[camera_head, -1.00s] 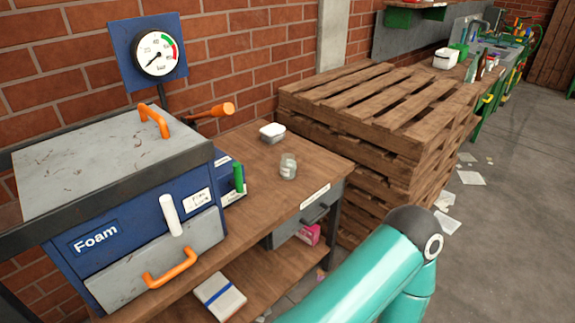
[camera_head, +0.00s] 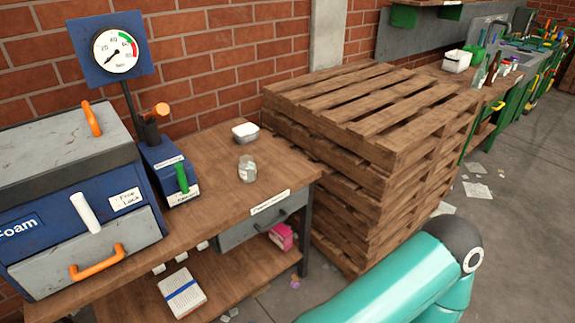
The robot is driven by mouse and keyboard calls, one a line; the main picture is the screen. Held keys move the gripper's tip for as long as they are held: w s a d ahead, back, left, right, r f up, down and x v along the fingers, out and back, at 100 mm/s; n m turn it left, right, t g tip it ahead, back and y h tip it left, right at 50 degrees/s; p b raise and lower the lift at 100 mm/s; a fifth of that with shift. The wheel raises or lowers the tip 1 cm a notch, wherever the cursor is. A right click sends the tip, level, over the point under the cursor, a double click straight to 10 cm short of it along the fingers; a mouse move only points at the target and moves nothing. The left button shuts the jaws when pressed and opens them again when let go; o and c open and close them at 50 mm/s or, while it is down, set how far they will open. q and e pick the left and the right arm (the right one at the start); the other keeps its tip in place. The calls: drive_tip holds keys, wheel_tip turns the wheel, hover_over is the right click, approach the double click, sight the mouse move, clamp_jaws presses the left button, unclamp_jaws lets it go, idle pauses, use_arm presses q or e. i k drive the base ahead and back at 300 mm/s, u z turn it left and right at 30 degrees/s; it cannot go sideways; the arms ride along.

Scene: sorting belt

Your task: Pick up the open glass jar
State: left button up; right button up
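The open glass jar (camera_head: 247,169) stands upright on the wooden workbench (camera_head: 225,207), near its right end. It is small and clear, and I cannot make out whether anything is inside. A teal arm of mine reaches in at the bottom right, well apart from the jar, with its gripper out of the picture. My other arm and its gripper do not show. Nothing touches the jar.
A white container (camera_head: 245,132) stands just behind the jar. A blue foam machine (camera_head: 75,215) and a blue device with a green lever (camera_head: 170,178) take up the bench's left. A tall pallet stack (camera_head: 370,150) stands close on the right. The bench top around the jar is clear.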

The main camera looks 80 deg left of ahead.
sight(247, 167)
drive_tip(key=z, duration=0.15)
drive_tip(key=i, duration=1)
drive_tip(key=u, duration=0.25)
drive_tip(key=i, duration=0.15)
drive_tip(key=u, duration=2.55)
drive_tip(key=i, duration=0.2)
drive_tip(key=u, duration=1.4)
drive_tip(key=k, duration=0.55)
drive_tip(key=u, duration=0.5)
drive_tip(key=i, duration=1.55)
drive_tip(key=z, duration=0.3)
